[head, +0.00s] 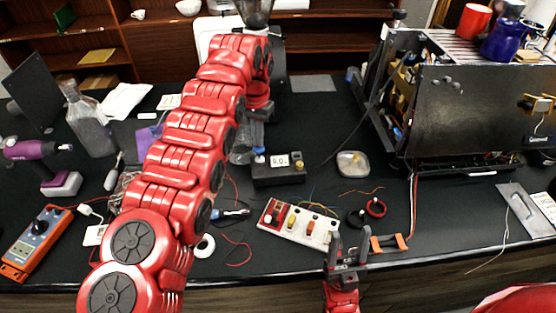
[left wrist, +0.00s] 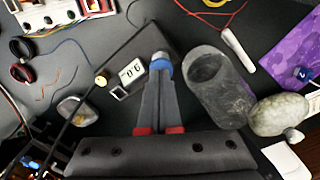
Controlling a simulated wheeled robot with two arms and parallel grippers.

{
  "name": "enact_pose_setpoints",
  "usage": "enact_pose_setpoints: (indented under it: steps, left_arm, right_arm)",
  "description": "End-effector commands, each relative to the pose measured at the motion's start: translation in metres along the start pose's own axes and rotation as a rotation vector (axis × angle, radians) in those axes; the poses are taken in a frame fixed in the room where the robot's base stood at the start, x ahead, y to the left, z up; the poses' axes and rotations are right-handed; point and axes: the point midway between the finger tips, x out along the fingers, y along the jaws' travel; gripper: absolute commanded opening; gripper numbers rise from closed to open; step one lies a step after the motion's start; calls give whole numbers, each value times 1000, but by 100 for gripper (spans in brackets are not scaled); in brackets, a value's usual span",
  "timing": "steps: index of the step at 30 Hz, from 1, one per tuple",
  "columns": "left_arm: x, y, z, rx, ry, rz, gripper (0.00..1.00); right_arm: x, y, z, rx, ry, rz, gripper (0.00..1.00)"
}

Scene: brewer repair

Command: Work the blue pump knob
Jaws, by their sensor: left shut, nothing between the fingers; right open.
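The pump box (head: 279,173) is a small black box with a white display, standing mid-table in the head view. Its blue knob (head: 258,151) is on the left of its top. In the left wrist view the blue knob (left wrist: 162,63) sits right at the tips of my left gripper (left wrist: 161,70). The gripper is shut with nothing between its fingers, pointing down at the knob; I cannot tell whether it touches. In the head view my left gripper (head: 256,142) is partly hidden by its arm. My right gripper (head: 349,246) is open and empty at the table's front edge.
A grey cylindrical container (left wrist: 216,88) stands close beside my left fingers. A white board with coloured switches (head: 299,222) lies in front of the pump box. An orange-handled tool (head: 388,243) is beside my right gripper. The opened brewer (head: 478,100) stands at right.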

Motion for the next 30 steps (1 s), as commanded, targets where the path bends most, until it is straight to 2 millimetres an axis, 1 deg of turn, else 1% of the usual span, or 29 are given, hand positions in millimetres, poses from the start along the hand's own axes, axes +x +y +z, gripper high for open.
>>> enact_pose_setpoints:
  steps: [17, 30]
  left_arm:
    - [1, 0, 0, 0, 0, 0, 0]
    - [18, 0, 0, -1, 0, 0, 0]
  right_arm:
    - [1, 0, 0, 0, 6, 0, 56]
    - [-15, -1, 3, 0, 0, 0, 56]
